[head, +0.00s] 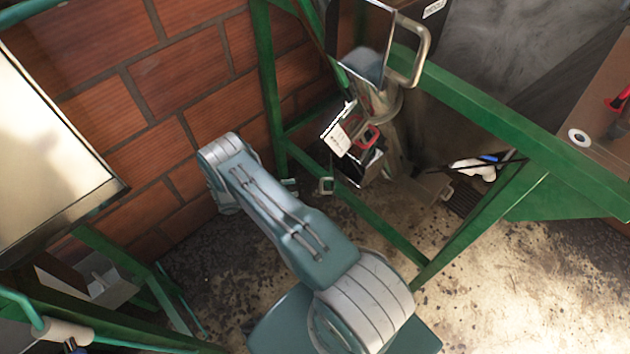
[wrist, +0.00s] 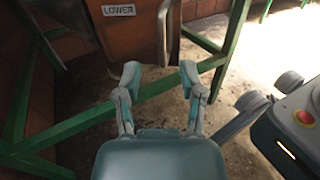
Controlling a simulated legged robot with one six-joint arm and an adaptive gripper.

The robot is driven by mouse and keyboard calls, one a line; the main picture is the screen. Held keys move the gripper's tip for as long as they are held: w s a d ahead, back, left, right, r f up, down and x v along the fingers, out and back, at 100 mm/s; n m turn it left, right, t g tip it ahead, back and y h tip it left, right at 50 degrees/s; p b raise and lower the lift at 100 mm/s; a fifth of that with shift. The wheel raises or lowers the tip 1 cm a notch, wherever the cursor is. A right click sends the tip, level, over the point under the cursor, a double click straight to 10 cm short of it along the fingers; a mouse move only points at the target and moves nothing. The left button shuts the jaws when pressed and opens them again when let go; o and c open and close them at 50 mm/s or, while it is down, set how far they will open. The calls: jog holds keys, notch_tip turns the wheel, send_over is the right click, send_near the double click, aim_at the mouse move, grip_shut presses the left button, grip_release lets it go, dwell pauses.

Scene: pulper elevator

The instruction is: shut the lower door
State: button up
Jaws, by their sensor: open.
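In the wrist view, a white label reading "LOWER" (wrist: 118,10) is at the top, above a rusty orange-brown panel (wrist: 132,38), which I take to be the lower door. A grey curved metal handle (wrist: 165,32) stands at the panel's right edge. How far the door is open I cannot tell. My gripper (wrist: 160,80) is open and empty, its two fingers spread below the panel and handle, with no contact visible. In the head view my arm crosses the middle and my gripper is hidden.
Green frame bars (wrist: 75,125) cross between the gripper and the floor in the wrist view. In the head view, a green frame (head: 490,115) surrounds a metal chute with a looped handle (head: 412,55). A brick wall (head: 160,85) stands left. Stained floor (head: 500,285) is open at lower right.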

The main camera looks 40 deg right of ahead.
aim_at(321, 181)
jog(key=x, duration=1)
jog(key=shift+a, duration=0.1)
grip_shut()
